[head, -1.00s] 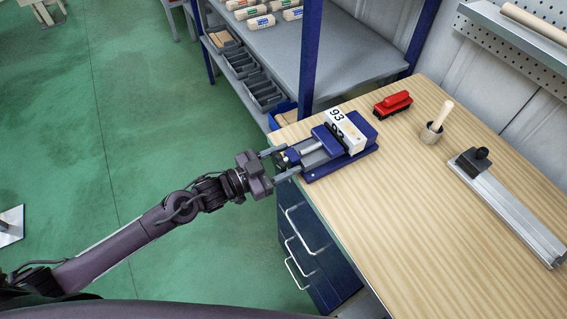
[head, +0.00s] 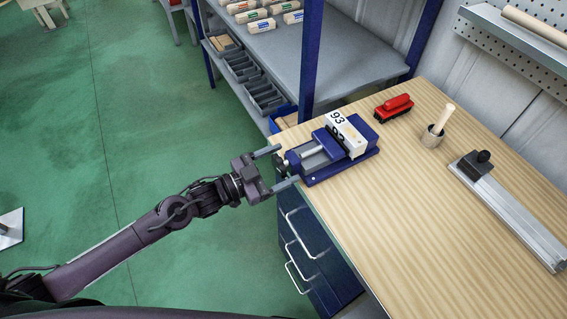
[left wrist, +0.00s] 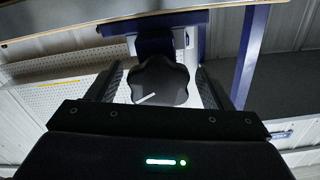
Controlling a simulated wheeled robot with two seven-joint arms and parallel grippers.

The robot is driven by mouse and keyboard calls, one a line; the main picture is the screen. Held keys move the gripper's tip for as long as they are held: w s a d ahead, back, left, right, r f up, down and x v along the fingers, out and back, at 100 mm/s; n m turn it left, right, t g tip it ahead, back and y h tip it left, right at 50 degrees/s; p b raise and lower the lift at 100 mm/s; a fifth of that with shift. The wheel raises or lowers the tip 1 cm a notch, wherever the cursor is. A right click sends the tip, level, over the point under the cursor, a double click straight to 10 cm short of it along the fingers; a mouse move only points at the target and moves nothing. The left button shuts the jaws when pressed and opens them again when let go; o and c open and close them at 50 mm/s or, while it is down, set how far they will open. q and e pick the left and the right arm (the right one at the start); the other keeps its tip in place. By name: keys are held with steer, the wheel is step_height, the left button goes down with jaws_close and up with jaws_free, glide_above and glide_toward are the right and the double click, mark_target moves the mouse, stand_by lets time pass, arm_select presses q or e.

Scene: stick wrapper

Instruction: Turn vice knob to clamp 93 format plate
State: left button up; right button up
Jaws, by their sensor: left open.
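The blue vice (head: 340,155) sits at the near left corner of the wooden workbench. The white format plate marked 93 (head: 344,133) stands upright in the vice's jaw area; whether both jaws touch it I cannot tell. The dark vice knob (head: 280,166) is at the vice's left end, over the bench edge. My left gripper (head: 283,167) is open, its two fingers pointing at the knob and ending close to it. In the left wrist view the black lobed knob (left wrist: 161,82) with a white mark shows between the open fingers (left wrist: 160,85), apart from them. My right gripper is not in view.
A blue post (head: 312,55) and grey shelf (head: 345,55) stand behind the vice. Drawers are below.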

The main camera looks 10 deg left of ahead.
mark_target(276, 169)
arm_select(q)
steer(key=b+v, duration=0.1)
steer(key=v, duration=0.5)
steer(key=shift+d+f, duration=0.1)
steer(key=shift+f, duration=0.05)
steer(key=shift+s+a, duration=0.3)
steer(key=shift+a, duration=0.05)
steer(key=shift+c, duration=0.2)
